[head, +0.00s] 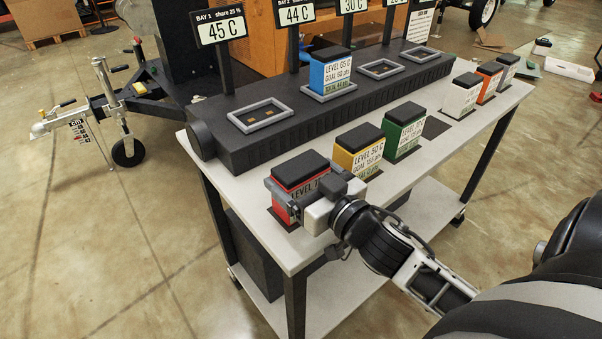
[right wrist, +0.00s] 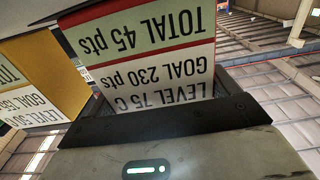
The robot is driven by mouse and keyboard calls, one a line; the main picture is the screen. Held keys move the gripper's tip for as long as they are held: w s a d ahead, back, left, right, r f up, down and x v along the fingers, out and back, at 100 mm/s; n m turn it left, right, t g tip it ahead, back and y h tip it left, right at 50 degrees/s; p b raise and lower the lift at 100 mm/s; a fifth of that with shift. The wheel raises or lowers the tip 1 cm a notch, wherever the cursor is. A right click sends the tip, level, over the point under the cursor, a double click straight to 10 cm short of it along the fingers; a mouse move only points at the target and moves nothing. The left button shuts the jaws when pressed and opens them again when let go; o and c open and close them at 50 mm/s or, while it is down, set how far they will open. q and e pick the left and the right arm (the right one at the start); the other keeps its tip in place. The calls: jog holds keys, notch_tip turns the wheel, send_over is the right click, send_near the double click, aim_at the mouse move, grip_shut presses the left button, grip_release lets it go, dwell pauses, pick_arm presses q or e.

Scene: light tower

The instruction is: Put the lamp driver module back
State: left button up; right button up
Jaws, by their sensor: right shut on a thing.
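The red module with a black top (head: 285,179) stands upright at the near left of the table, over a dark pad. Its white label reads LEVEL 75 C, GOAL 230 pts, TOTAL 45 pts in the right wrist view (right wrist: 150,55). My right gripper (head: 297,197) is shut on this module. I cannot tell whether its base touches the pad. On the dark rack (head: 300,100), bay 1 (head: 259,115) is an empty grey frame under a 45 C sign. A blue module (head: 331,73) sits in the second bay. The third (head: 380,69) and fourth (head: 421,55) bays are empty. My left gripper is out of view.
A yellow module (head: 360,150) and a green module (head: 404,131) stand right of the red one. A bare dark pad (head: 435,127) lies beyond them.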

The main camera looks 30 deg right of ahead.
jog(key=o, duration=1.2)
jog(key=shift+f, duration=0.15)
jog(key=shift+s, duration=0.35)
pick_arm(q)
jog(key=shift+b, duration=0.6)
pick_arm(e)
jog(key=shift+s+d, duration=0.2)
jog(key=shift+s, duration=2.35)
jog(key=shift+s+d, duration=0.25)
jog(key=shift+s, duration=2.3)
jog(key=shift+s+d, duration=0.2)
jog(key=shift+s, duration=2.35)
